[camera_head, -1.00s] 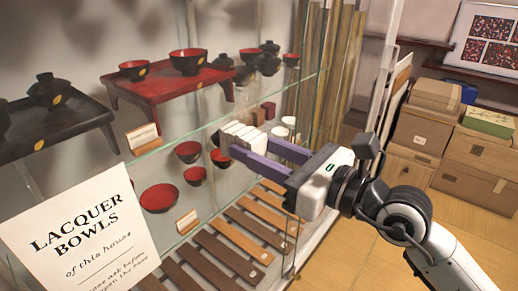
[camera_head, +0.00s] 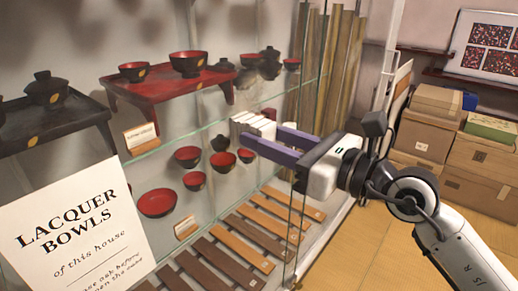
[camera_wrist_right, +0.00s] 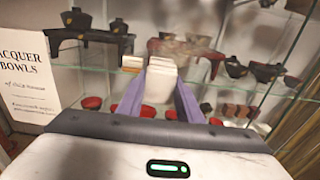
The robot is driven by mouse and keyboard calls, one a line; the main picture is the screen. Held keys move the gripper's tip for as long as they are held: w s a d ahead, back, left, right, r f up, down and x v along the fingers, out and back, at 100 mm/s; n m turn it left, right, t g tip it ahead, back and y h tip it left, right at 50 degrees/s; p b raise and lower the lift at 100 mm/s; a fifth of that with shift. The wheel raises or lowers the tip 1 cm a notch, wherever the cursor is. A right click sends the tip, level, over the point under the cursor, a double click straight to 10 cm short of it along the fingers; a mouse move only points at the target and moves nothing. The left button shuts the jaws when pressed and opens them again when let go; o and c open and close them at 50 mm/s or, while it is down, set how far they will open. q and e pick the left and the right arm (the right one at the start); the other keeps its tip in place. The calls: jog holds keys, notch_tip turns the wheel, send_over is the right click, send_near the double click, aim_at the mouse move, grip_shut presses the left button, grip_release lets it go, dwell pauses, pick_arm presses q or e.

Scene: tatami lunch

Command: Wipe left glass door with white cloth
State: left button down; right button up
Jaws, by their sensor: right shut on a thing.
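The white cloth (camera_head: 250,122) is a folded, layered pad. My right gripper (camera_head: 268,138) is shut on it with its purple fingers, in front of the display case. The cloth also shows between the fingers in the right wrist view (camera_wrist_right: 161,80). The glass door (camera_head: 291,225) is clear, and its vertical edge shows below the gripper. I cannot tell whether the cloth touches the glass. My left gripper is not in view.
A white sign (camera_head: 80,232) stands at the front left of the case. Behind the glass are a red stand (camera_head: 165,88), a black stand (camera_head: 50,128), lacquer bowls and wooden slats.

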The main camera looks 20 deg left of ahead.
jog(key=shift+w, duration=0.1)
jog(key=shift+w+d+f+b, duration=0.1)
jog(key=shift+w+d+b, duration=0.05)
jog(key=shift+w+b, duration=0.4)
jog(key=shift+w+d+f+b, duration=0.15)
jog(key=shift+w+b, duration=0.25)
jog(key=shift+b, duration=0.2)
jog(key=w+d+b, duration=0.2)
jog(key=w+b, duration=0.3)
jog(key=w, duration=0.2)
jog(key=shift+w+d+r, duration=0.2)
jog(key=shift+w+d, duration=0.1)
jog(key=shift+d, duration=0.05)
